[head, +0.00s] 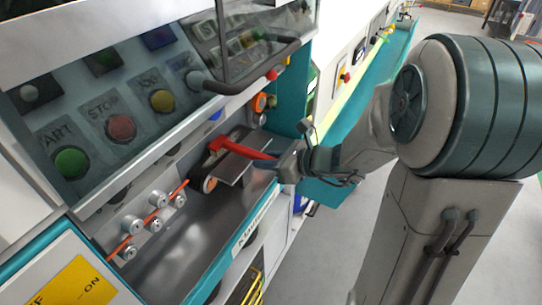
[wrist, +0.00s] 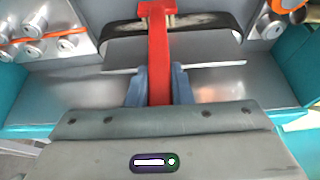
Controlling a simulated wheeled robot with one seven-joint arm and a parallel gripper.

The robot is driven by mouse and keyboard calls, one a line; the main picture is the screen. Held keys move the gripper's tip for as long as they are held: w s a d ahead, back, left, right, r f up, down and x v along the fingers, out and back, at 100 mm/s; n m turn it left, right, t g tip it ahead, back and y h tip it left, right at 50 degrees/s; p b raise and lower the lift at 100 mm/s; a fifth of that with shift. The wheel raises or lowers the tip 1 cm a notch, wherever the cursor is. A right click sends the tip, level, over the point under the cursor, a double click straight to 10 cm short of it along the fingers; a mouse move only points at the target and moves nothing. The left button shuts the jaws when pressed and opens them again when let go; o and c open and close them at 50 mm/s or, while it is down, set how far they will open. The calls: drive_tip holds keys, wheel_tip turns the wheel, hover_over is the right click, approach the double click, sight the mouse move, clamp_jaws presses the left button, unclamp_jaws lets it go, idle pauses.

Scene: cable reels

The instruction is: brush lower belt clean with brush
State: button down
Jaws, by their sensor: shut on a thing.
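A red brush (head: 240,149) is held by its handle in my gripper (head: 288,163). In the wrist view the red handle (wrist: 159,60) runs straight up from between the two blue-grey fingers of my gripper (wrist: 159,78), which are shut on it. The brush's far end lies over the dark lower belt (wrist: 208,24), near its far side. I cannot tell whether the bristles touch the belt. In the head view the belt (head: 212,161) is a dark loop around a roller, partly hidden by the brush.
A grey metal plate (head: 233,167) lies in front of the belt, above a shiny metal trough (head: 185,235) with a teal edge. Metal rollers with an orange cable (head: 155,212) stand at the left. A button panel (head: 110,110) and a clear cover (head: 255,40) are above.

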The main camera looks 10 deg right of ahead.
drive_tip(key=shift+s+a, duration=1.4)
drive_tip(key=shift+s, duration=0.5)
drive_tip(key=shift+w+d, duration=3.75)
drive_tip(key=shift+w, duration=1.4)
drive_tip(key=s+a+b, duration=0.2)
drive_tip(key=s+a, duration=0.5)
drive_tip(key=s, duration=0.3)
drive_tip(key=shift+a, duration=0.2)
wheel_tip(320, 180, up, 3)
drive_tip(key=shift+f+p, duration=0.2)
drive_tip(key=shift+p, duration=0.75)
drive_tip(key=shift+s+d, duration=0.1)
